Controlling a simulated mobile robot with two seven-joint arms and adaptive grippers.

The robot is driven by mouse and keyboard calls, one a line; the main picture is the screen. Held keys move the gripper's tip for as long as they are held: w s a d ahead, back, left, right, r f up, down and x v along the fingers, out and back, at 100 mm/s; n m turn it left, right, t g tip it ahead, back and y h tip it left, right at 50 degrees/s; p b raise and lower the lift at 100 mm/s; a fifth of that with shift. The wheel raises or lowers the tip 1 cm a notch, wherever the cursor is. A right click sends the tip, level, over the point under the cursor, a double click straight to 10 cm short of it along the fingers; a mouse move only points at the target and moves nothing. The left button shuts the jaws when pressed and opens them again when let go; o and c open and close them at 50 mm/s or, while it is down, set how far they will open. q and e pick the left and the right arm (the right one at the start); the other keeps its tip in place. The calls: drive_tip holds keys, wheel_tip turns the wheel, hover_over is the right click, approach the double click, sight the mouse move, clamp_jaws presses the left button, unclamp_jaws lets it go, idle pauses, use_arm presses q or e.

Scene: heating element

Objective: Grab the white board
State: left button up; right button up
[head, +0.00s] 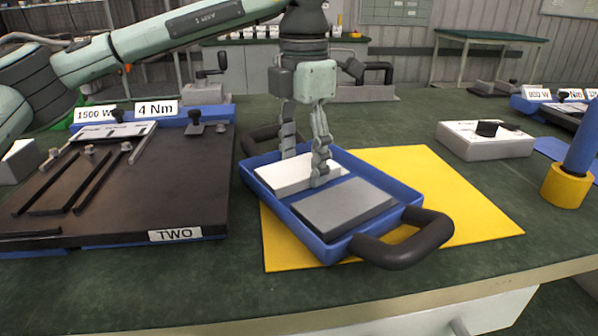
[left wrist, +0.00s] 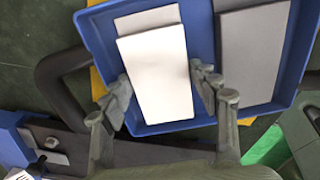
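The white board (head: 283,177) lies in the left part of a blue tray (head: 406,190), beside a grey board (head: 343,208). In the left wrist view the white board (left wrist: 160,78) lies partly over another white piece (left wrist: 147,20), offset from it. My left gripper (head: 305,168) points down into the tray over the white board. Its fingers (left wrist: 162,85) are spread, one along each long side of the board. They are very close to its edges; firm contact is not clear. My right gripper is not in view.
The tray has black handles (head: 410,240) and rests on a yellow sheet (head: 475,210). A dark panel marked TWO (head: 190,190) stands left. A white box with a black knob (head: 485,145) and a blue-and-yellow post (head: 566,187) stand right. Green tabletop is clear in front.

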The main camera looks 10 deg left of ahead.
use_arm(q)
drive_tip(key=c, duration=0.6)
drive_tip(key=shift+r, duration=0.15)
